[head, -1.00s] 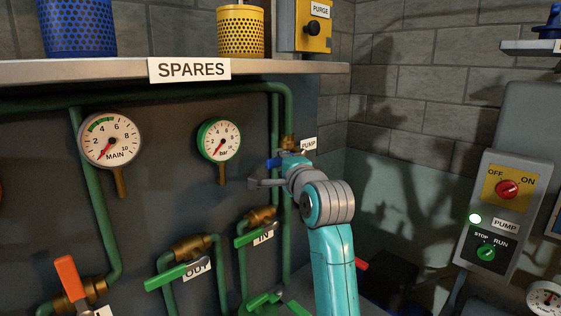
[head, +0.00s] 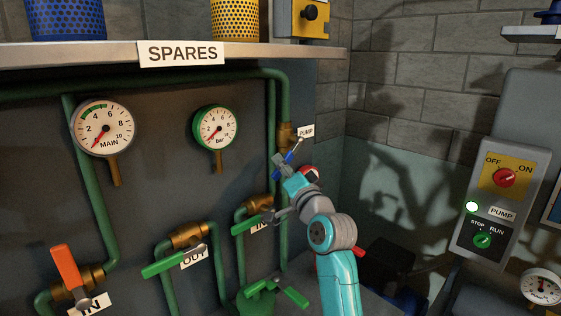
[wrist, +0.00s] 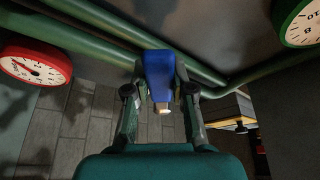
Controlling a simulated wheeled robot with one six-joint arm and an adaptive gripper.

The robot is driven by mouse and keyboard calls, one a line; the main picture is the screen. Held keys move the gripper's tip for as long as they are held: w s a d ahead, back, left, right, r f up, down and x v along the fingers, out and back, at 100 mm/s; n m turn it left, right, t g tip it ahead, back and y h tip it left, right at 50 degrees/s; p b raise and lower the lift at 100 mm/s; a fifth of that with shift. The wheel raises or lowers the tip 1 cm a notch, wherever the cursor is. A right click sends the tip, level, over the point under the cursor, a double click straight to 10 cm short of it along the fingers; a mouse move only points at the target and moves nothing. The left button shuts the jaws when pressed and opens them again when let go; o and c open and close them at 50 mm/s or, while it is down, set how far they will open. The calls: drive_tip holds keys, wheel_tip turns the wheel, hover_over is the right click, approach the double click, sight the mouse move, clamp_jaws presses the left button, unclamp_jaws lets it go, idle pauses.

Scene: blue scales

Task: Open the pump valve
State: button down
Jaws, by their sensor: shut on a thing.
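The pump valve's brass body (head: 286,136) sits on the green vertical pipe beside a small PUMP label (head: 306,131) in the head view. Its blue lever (head: 292,156) slants there, lower end toward my gripper (head: 283,167). In the wrist view the blue lever (wrist: 158,72) lies between the two fingers of my gripper (wrist: 160,92), which is shut on it. My gripper and wrist partly hide the lever in the head view.
Below are the OUT valve (head: 175,262) and another valve (head: 252,222), both with green levers. An orange-levered valve (head: 66,270) stands at lower left. The SPARES shelf (head: 110,56) juts out above. A pump switch box (head: 497,205) is at right.

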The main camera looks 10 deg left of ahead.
drive_tip(key=w+d+f+n+g+y, duration=0.2)
drive_tip(key=n+y, duration=0.4)
drive_tip(key=n, duration=0.7)
drive_tip(key=shift+w+d+f+n+g, duration=0.4)
drive_tip(key=shift+w+d+g, duration=0.4)
drive_tip(key=shift+w, duration=0.55)
drive_tip(key=shift+d, duration=0.1)
drive_tip(key=c, duration=1)
unclamp_jaws()
drive_tip(key=shift+w, duration=0.1)
drive_tip(key=shift+o, duration=0.2)
drive_tip(key=v, duration=1.2)
drive_tip(key=shift+f, duration=0.2)
